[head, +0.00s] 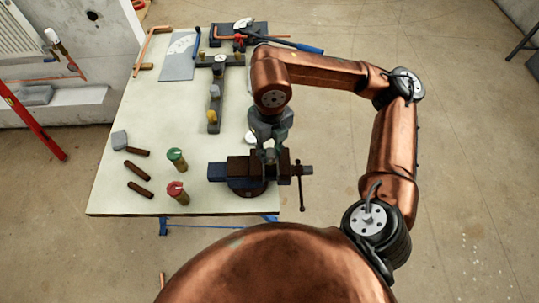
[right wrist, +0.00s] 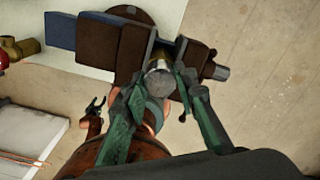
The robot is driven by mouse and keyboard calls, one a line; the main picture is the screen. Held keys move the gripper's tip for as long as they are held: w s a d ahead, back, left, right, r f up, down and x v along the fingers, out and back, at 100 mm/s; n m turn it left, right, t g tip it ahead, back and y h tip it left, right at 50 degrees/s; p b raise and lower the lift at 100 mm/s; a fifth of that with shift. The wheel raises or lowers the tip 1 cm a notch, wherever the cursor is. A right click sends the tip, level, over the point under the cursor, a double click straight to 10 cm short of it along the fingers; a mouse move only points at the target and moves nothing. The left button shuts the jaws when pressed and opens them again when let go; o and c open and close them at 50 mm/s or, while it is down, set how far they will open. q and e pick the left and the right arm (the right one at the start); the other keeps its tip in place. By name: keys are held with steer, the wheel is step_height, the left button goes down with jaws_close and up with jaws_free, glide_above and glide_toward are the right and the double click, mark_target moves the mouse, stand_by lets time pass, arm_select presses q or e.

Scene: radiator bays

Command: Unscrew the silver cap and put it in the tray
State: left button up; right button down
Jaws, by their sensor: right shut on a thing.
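The silver cap (right wrist: 160,82) shows in the right wrist view, between the two green fingertips of my right gripper (right wrist: 159,90). The cap sits at the end of a yellowish fitting (right wrist: 163,52), which is between the jaws of the brown and blue vise (right wrist: 103,45). In the head view my right gripper (head: 270,150) points down over the vise (head: 236,170) and hides most of the cap. My right gripper is shut on the cap. A dark, tray-like thing (head: 221,40) lies at the table's far end. My left gripper is not in view.
A green-topped cylinder (head: 177,160) and a red-topped one (head: 178,193) stand left of the vise on the pale table (head: 120,195). Brown rods (head: 139,189) lie farther left. A long dark tool (head: 215,95) lies behind the vise. A small white thing (head: 250,138) is beside my gripper.

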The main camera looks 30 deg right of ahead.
mark_target(271, 153)
steer(key=n+b, duration=0.2)
steer(key=n, duration=0.4)
steer(key=shift+f, duration=0.2)
steer(key=shift+r+p, duration=1.65)
steer(key=shift+r, duration=1.1)
